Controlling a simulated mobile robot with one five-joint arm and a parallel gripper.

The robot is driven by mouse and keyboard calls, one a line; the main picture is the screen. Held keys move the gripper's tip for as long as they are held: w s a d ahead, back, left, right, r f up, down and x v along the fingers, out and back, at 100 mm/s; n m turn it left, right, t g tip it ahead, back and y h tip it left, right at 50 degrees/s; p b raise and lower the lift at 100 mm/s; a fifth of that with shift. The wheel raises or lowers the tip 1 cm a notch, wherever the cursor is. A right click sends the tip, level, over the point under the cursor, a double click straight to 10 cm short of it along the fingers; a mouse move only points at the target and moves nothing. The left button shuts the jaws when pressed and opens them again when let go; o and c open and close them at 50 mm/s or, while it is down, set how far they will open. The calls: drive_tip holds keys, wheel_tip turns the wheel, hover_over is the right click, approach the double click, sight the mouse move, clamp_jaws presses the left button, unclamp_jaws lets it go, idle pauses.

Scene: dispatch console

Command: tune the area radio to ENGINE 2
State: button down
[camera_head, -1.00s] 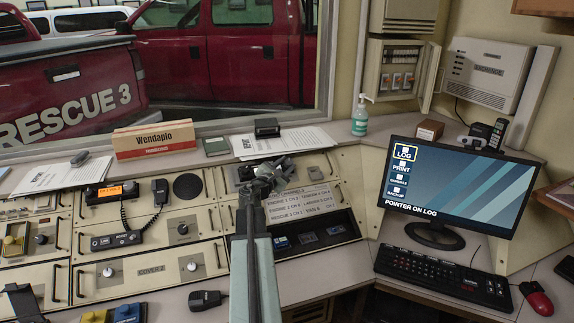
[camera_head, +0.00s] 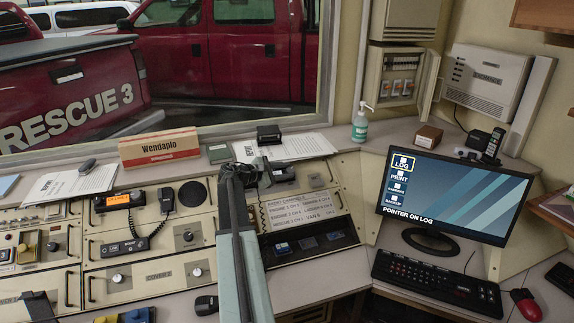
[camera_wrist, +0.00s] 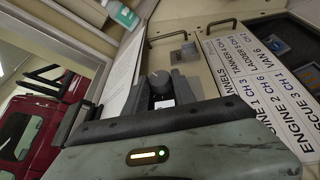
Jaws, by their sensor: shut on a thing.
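My gripper (camera_wrist: 162,95) is shut on a dark round knob (camera_wrist: 160,84) on the beige console panel in the wrist view. A pale mark shows low on the knob. In the head view my gripper (camera_head: 262,168) is at the upper panel, left of the channel card, and my arm hides the knob. The white channel card (camera_head: 300,208), also in the wrist view (camera_wrist: 262,95), lists ENGINE 2 as CH 6. A radio with a lit orange display (camera_head: 118,200) and a handset sits on the panel to the left. I cannot tell which channel the knob points to.
The monitor (camera_head: 455,190) shows POINTER ON LOG, with a keyboard (camera_head: 437,282) and red mouse (camera_head: 526,305) before it. Other knobs (camera_head: 187,236) lie left of my arm.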

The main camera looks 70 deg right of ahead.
drive_tip(key=m+y+p, duration=0.1)
drive_tip(key=m+g+y+p, duration=0.1)
drive_tip(key=y+p, duration=0.1)
drive_tip(key=d+r+m+y+p, duration=0.1)
drive_tip(key=m, duration=0.1)
drive_tip(key=shift+w+g+p, duration=0.35)
drive_tip(key=shift+w+g, duration=0.05)
drive_tip(key=shift+d+m+y+p, duration=0.1)
drive_tip(key=shift+m+y+p, duration=1.2)
drive_tip(key=shift+y, duration=0.5)
drive_tip(key=c, duration=1)
unclamp_jaws()
drive_tip(key=shift+c, duration=0.2)
